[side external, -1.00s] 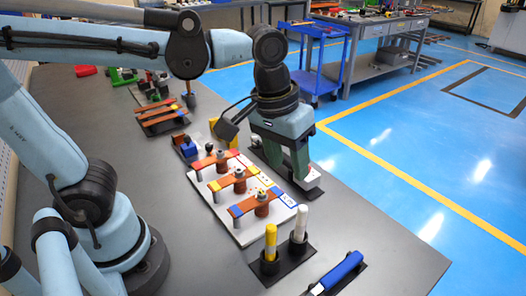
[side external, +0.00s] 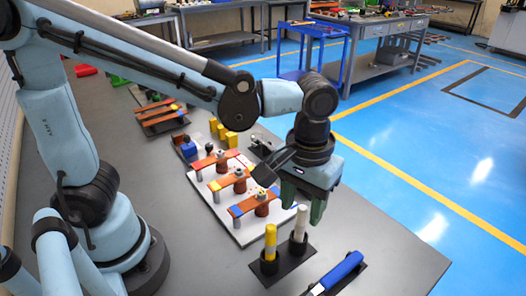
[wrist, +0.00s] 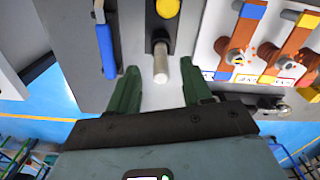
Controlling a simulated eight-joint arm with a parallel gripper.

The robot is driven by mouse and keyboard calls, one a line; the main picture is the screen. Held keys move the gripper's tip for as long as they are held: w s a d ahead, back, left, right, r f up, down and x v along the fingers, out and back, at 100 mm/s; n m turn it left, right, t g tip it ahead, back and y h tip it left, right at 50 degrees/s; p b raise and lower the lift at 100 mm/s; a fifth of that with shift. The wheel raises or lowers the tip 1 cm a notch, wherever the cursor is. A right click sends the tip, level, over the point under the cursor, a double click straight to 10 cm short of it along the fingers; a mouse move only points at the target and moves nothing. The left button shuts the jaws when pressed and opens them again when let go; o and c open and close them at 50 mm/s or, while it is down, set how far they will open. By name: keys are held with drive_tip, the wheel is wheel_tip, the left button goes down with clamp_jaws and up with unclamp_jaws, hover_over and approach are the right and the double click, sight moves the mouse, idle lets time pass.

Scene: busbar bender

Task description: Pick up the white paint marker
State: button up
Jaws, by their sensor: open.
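The white paint marker (side external: 300,223) stands upright in a black holder (side external: 284,262), beside a yellow marker (side external: 270,241). In the wrist view the white marker (wrist: 160,66) shows end-on between and just ahead of my fingertips, with the yellow marker (wrist: 168,8) beyond it. My gripper (side external: 302,208) points down, with its green fingers spread around the top of the white marker in the side view. In the wrist view my gripper (wrist: 162,80) is open and empty, with a gap on both sides of the marker. Whether a finger touches it I cannot tell.
A white board (side external: 240,227) with copper bars lies left of the holder. A blue-handled tool (side external: 342,270) lies to its right, near the table's front. Yellow blocks (side external: 224,132) stand farther back. The grey table (side external: 390,240) is clear to the right.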

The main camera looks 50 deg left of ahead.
sight(300, 221)
drive_tip(key=shift+w+f, duration=0.1)
drive_tip(key=shift+f, duration=2.55)
clamp_jaws()
